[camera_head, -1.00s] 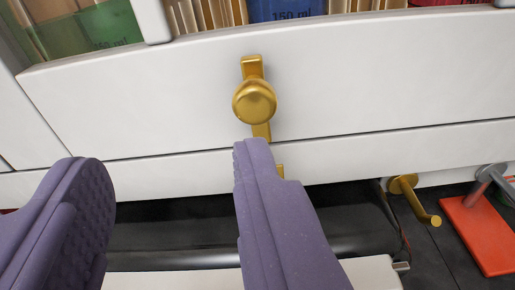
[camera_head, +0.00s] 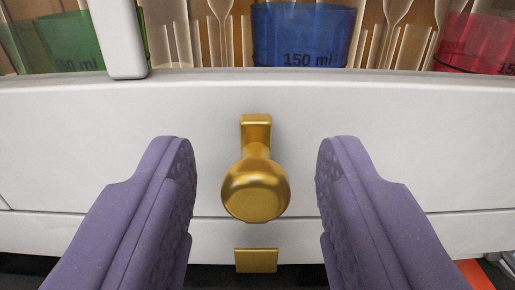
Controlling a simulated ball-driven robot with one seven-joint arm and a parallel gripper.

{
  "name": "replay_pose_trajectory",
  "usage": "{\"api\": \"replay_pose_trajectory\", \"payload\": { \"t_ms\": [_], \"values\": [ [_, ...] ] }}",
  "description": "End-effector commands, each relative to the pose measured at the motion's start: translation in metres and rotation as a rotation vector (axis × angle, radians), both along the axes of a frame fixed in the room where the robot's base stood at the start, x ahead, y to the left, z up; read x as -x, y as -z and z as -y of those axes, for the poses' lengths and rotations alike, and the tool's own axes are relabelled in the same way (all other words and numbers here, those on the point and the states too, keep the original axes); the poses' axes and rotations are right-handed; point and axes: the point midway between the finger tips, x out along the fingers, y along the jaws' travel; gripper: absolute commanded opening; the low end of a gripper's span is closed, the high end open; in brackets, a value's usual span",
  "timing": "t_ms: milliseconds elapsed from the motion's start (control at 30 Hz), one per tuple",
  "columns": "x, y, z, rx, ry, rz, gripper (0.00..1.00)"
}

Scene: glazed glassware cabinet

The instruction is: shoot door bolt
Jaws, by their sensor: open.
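The brass door bolt (camera_head: 256,185) has a round knob and sits on the white lower rail of the cabinet door (camera_head: 110,120), at the middle of the view. A brass keeper plate (camera_head: 257,261) sits below it on the lower white frame, apart from the knob. My gripper (camera_head: 256,170) is open, with one purple finger on each side of the knob. Both fingers look clear of the knob, and nothing is held.
Behind the glass above are a green vessel (camera_head: 70,42), a blue one (camera_head: 302,35) and a red one (camera_head: 480,42), with clear stemmed glassware between. A white upright (camera_head: 119,38) divides the glazing. A red thing (camera_head: 472,272) shows at the lower right.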

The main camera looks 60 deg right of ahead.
Motion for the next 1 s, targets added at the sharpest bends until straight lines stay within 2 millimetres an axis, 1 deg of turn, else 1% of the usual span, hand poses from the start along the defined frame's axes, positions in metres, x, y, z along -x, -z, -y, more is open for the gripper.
{"api": "replay_pose_trajectory", "payload": {
  "t_ms": [167,200,367,600,667,800,900,1000],
  "values": [
    [0.000,0.000,0.000,0.000,0.000,0.000,0.46],
    [0.000,0.000,0.000,0.000,-0.001,0.000,0.37],
    [0.000,0.000,0.000,0.000,-0.001,0.001,0.00],
    [0.000,0.002,0.000,0.000,-0.001,0.001,0.00],
    [0.000,0.006,0.000,0.000,-0.001,0.001,0.00],
    [0.000,0.026,-0.001,0.000,-0.001,0.001,0.00],
    [0.000,0.036,-0.001,0.000,-0.001,0.001,0.00],
    [0.000,0.037,-0.001,-0.002,-0.001,-0.001,0.00]
  ]
}}
